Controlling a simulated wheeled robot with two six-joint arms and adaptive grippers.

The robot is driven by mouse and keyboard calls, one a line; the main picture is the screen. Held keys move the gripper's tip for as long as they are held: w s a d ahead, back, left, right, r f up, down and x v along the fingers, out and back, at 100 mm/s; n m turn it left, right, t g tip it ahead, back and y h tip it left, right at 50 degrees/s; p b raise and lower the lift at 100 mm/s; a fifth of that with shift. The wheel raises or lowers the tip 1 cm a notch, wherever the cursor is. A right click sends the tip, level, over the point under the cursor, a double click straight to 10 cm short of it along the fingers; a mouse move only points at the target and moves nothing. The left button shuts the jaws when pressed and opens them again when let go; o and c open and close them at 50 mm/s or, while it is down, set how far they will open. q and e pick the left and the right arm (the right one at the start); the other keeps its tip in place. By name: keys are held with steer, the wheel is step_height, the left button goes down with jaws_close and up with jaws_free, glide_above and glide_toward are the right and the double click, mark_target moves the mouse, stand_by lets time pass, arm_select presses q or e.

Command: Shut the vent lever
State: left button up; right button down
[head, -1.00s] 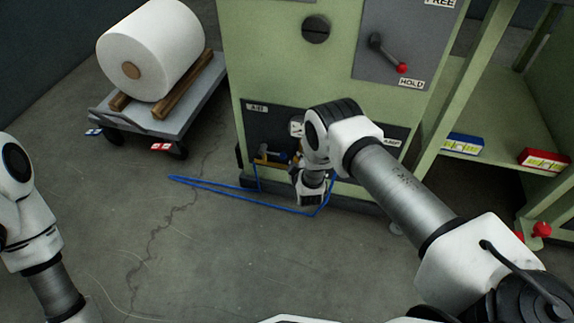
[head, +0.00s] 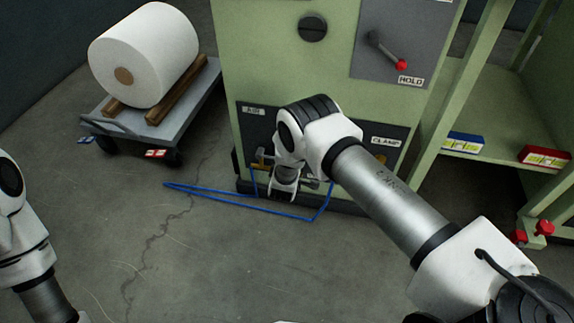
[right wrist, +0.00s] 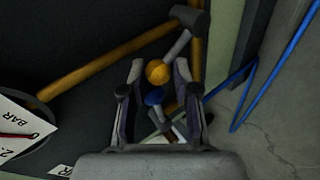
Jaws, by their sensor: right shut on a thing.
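In the right wrist view, my right gripper (right wrist: 159,66) is shut on a yellow ball knob (right wrist: 158,72) at the end of a short grey rod. The rod runs up and right to a grey fitting (right wrist: 192,18) on brass pipework. A blue ball knob (right wrist: 153,97) shows just below the yellow one, between the fingers. No label naming the vent lever is readable. In the head view my right wrist hides the knobs, in front of the dark AIR panel (head: 256,123) low on the green machine (head: 280,70). My left gripper is out of view.
A blue hose (head: 240,203) loops on the floor before the machine. A red-tipped lever (head: 401,65) sits higher on the machine. A cart (head: 185,118) with a white roll stands left.

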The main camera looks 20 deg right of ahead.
steer(key=shift+s+d+f, duration=0.15)
steer(key=shift+d, duration=0.05)
steer(key=c, duration=0.9)
jaws_free()
steer(key=shift+d, duration=0.1)
steer(key=shift+o, duration=0.2)
steer(key=v, duration=1.2)
